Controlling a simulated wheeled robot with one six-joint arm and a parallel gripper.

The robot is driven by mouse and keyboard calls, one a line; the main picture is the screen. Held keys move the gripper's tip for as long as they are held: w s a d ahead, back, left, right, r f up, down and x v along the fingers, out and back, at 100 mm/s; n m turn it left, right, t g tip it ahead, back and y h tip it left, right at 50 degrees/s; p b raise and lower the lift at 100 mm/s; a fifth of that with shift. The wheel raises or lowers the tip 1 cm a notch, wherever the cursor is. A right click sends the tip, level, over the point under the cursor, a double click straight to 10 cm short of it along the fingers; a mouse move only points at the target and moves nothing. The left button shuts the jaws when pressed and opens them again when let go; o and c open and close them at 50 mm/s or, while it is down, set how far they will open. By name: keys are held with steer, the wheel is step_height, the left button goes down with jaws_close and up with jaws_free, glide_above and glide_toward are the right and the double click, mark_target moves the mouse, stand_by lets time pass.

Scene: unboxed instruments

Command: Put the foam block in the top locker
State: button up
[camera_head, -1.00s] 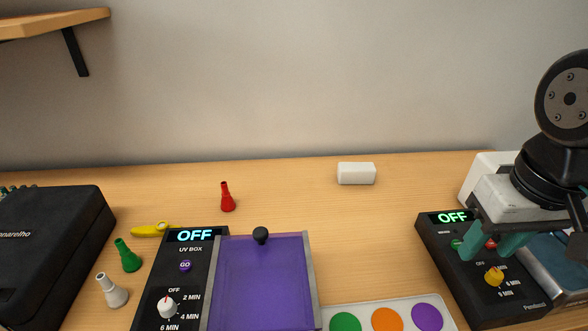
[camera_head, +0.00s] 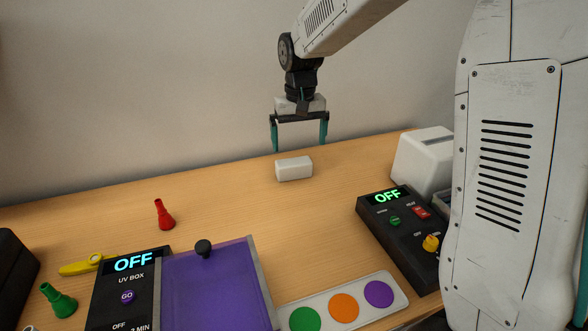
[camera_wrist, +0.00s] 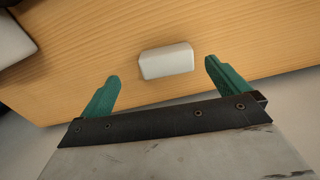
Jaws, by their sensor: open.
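The foam block is most likely the white block (camera_head: 294,169) lying on the wooden table towards the back, near the wall. My gripper (camera_head: 299,148) is above it with its teal fingers pointing down, open and empty. In the wrist view the white block (camera_wrist: 166,61) lies ahead of and between the two spread fingertips (camera_wrist: 162,68), not touching either. No locker shows in these frames.
A UV box with a purple lid (camera_head: 215,285) and a tray of coloured discs (camera_head: 344,307) lie in front. A black control box (camera_head: 400,225) and a white device (camera_head: 424,160) stand at right. A red cone-shaped piece (camera_head: 164,215) stands at left. Table around the block is clear.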

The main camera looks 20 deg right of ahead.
mark_target(294, 161)
steer(key=w+f, duration=0.2)
steer(key=f, duration=0.1)
steer(key=shift+w+a, duration=0.2)
steer(key=shift+w, duration=0.2)
step_height(294, 161, down, 7)
steer(key=shift+f, duration=0.15)
steer(key=c, duration=0.7)
steer(key=shift+c, duration=0.3)
